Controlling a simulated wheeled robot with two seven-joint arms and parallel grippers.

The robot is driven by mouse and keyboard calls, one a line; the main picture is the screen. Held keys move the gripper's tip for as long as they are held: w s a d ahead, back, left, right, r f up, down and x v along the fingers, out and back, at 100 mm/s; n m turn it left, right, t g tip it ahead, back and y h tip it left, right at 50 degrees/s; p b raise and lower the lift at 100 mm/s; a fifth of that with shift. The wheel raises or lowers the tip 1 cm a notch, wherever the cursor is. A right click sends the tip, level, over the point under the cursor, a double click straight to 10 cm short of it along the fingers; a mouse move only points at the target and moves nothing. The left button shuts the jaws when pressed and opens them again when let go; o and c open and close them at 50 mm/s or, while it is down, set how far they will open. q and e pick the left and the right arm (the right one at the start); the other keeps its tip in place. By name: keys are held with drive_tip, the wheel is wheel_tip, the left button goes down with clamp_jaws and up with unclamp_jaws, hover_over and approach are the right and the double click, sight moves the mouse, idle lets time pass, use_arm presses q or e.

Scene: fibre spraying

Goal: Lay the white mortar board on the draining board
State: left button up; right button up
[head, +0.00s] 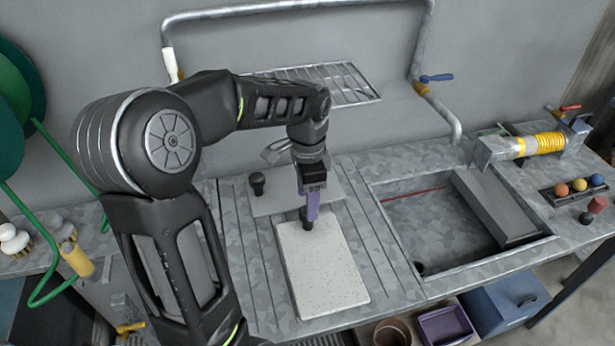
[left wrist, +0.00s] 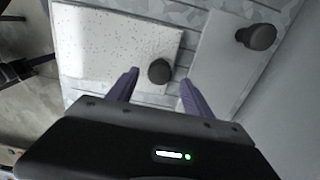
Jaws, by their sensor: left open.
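The white speckled mortar board (head: 325,275) lies on the ribbed draining board (head: 262,285), left of the sink. In the left wrist view it is the pale speckled slab (left wrist: 110,45). A dark round knob (left wrist: 159,72) is at its edge. My left gripper (head: 309,212) is over the board's back edge, pointing down. In the left wrist view its purple fingers (left wrist: 159,77) are open, one on each side of the knob; contact cannot be told.
A plain grey board (head: 270,204) with a black knob (head: 257,183) lies just behind the white one. The sink (head: 440,225) is to the right, with a grey trough in it. A wire rack (head: 340,82) hangs on the wall above.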

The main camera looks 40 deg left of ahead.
use_arm(q)
wheel_tip(320, 180, up, 8)
